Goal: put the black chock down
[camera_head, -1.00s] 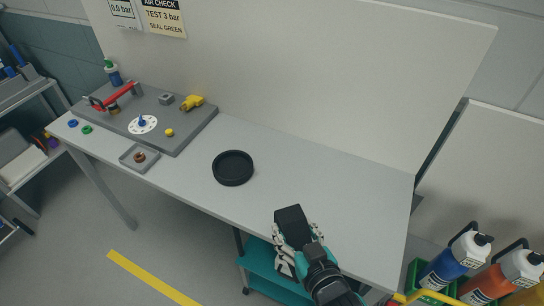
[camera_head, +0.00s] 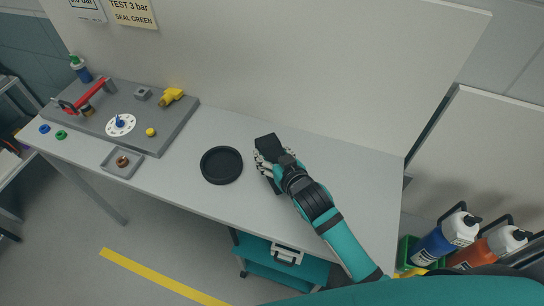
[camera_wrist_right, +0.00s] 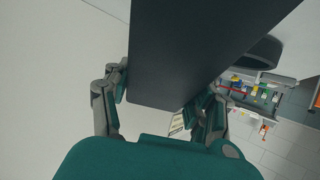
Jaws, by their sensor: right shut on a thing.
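The black chock (camera_head: 267,142) is a dark block in my right gripper (camera_head: 268,160), which is shut on it. In the head view they are over the grey bench (camera_head: 340,185), just right of the round black tray (camera_head: 221,165). In the right wrist view the chock (camera_wrist_right: 190,50) fills the upper middle, between the fingers of the right gripper (camera_wrist_right: 160,100). I cannot tell whether the chock touches the bench, as its underside is hidden. My left gripper is not in view.
A grey board (camera_head: 165,135) with a red-handled tool (camera_head: 92,97), a white dial (camera_head: 120,125) and a yellow part (camera_head: 172,96) lies on the bench's left. A small grey tray (camera_head: 109,163) is in front. Blue (camera_head: 435,240) and orange (camera_head: 478,250) bottles stand at lower right. The bench's right side is clear.

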